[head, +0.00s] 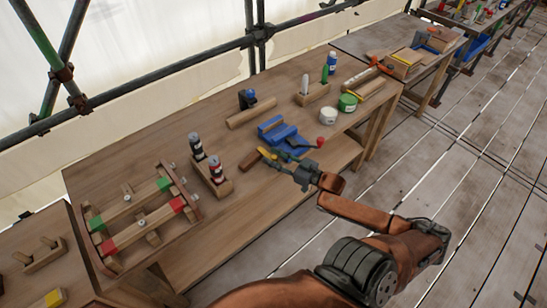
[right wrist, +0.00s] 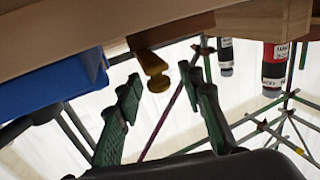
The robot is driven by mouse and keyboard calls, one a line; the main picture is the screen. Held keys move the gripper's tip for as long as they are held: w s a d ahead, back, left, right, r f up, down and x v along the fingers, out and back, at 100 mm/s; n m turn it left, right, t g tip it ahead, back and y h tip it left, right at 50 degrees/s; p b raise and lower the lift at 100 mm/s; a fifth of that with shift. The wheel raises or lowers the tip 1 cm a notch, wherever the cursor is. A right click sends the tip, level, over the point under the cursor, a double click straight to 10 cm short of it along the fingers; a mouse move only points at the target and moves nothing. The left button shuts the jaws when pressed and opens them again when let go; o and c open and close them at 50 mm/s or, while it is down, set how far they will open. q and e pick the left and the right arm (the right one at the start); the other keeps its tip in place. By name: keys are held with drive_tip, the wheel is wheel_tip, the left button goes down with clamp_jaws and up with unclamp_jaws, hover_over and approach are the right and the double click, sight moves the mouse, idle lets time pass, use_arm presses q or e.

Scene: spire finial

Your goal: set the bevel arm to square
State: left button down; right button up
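A dark brown wooden block (head: 250,161) lies on the workbench in front of a blue vise (head: 280,133). A yellow piece (head: 266,153) shows at its right end; I take the two to be the bevel's stock and arm. In the right wrist view the yellow piece (right wrist: 152,68) sticks out from the brown block (right wrist: 168,31), its end near the gap between my fingertips. My right gripper (head: 280,163) is open and empty, close to the yellow piece. I cannot tell whether they touch. The arm's exact angle is unclear. My left gripper is not in view.
White (head: 328,116) and green (head: 347,103) tubs stand behind. Bare bench top lies in front of the rack.

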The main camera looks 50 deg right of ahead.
drive_tip(key=s+d, duration=0.1)
drive_tip(key=s, duration=1.1)
drive_tip(key=shift+c, duration=0.2)
